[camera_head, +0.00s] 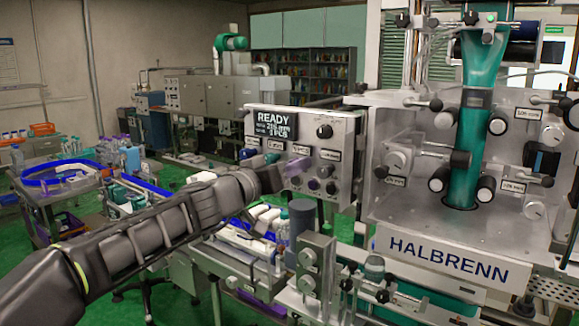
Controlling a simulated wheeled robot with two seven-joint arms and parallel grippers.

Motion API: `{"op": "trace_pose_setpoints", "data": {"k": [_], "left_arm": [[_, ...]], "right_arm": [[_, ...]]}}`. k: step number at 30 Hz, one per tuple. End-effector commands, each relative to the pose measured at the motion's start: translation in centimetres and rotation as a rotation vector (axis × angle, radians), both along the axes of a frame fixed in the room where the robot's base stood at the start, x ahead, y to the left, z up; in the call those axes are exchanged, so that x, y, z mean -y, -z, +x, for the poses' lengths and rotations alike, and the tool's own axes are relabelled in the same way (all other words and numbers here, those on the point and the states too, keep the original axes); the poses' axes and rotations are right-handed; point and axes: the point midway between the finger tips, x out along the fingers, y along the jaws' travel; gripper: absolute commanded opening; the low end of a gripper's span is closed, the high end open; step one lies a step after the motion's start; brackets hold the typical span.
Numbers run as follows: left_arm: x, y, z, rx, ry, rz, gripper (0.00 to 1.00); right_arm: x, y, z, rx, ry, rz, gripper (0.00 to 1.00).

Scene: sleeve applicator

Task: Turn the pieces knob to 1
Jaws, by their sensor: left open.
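The control panel (347,140) is a grey box left of the applicator. Its display (271,124) reads READY, with smaller lines below that seem to read 216 mm and 1 PCS. A black knob (324,131) sits at the panel's upper right.
The HALBRENN applicator (450,247), with a teal sleeve (474,125) and several protruding knobs, fills the right. A conveyor (235,262) with bottles runs below my left arm. A grey cylinder (302,218) stands below the panel. Green floor shows at lower left.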

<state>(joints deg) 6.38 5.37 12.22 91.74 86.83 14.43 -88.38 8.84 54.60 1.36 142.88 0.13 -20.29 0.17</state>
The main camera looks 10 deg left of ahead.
Motion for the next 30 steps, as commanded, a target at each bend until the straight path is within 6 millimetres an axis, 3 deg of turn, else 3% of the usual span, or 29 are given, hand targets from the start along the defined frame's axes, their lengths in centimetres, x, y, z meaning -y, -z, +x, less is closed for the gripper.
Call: {"op": "trace_pose_setpoints", "data": {"k": [18, 30], "left_arm": [[-0.04, 0.00, -0.03, 0.000, 0.000, 0.000, 0.00], [-0.04, 0.01, -0.03, -0.004, 0.000, -0.011, 0.00]], "right_arm": [[0.00, 0.00, -0.01, 0.000, 0.000, 0.000, 0.36], [-0.01, 0.08, 0.00, 0.000, 0.000, 0.000, 0.36]]}}
